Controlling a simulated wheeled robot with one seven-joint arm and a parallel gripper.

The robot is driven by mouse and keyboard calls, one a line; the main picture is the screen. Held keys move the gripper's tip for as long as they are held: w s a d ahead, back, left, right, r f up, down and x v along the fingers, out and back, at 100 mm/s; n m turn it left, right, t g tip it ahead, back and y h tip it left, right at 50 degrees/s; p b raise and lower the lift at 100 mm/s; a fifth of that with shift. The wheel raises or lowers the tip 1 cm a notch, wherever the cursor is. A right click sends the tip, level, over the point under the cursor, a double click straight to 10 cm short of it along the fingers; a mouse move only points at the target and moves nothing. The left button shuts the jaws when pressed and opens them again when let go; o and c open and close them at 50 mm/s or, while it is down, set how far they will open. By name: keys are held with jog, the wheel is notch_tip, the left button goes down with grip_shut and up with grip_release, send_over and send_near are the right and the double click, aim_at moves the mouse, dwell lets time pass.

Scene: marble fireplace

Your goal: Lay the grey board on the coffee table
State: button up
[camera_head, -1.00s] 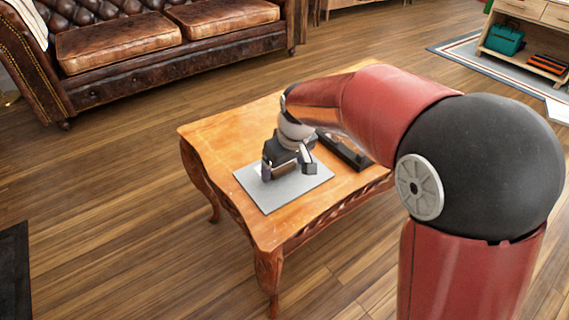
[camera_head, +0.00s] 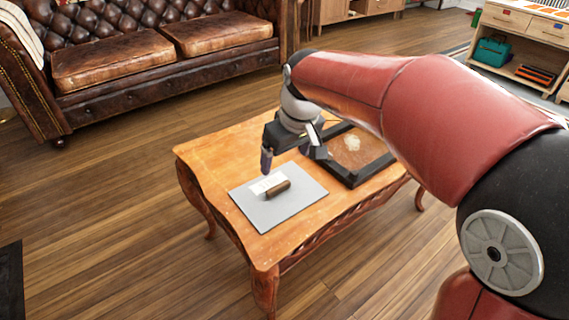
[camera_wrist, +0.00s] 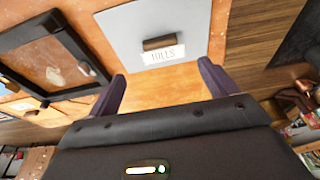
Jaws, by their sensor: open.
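The grey board (camera_head: 289,209) lies flat on the wooden coffee table (camera_head: 212,150), near its front left part. A brown handle or block (camera_head: 278,189) and a white label (camera_head: 266,182) are on its top. In the wrist view the board (camera_wrist: 190,17) lies ahead of the fingers, and the label (camera_wrist: 161,54) seems to read "BILLS". My gripper (camera_head: 290,160) is open and empty. It hangs above the table just behind the board, apart from the brown handle. In the wrist view its two fingers (camera_wrist: 162,92) are spread wide with nothing between them.
A dark-framed tray or frame (camera_head: 352,182) lies on the table right of the board; a pale patch shows inside it. A brown leather sofa (camera_head: 120,57) stands behind. A shelf unit (camera_head: 520,60) with a teal bag (camera_head: 492,51) is at back right. Wooden floor at left is clear.

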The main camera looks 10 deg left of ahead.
jog(key=s+d+r+m+t, duration=0.1)
jog(key=s+d+r+m, duration=0.15)
jog(key=d, duration=0.55)
jog(key=s+d+r+m+t, duration=0.15)
jog(key=s+d, duration=0.25)
jog(key=d, duration=0.4)
jog(key=s+d+f+m+h, duration=0.1)
jog(key=s+d+f+m, duration=0.1)
jog(key=s+d, duration=0.3)
jog(key=s+d+f+m+t+h, duration=0.1)
jog(key=s+d+f+m, duration=0.1)
jog(key=s+d, duration=0.3)
jog(key=shift+s+d+f+m, duration=0.3)
jog(key=shift+s+f+m, duration=0.1)
jog(key=shift+s+m, duration=0.5)
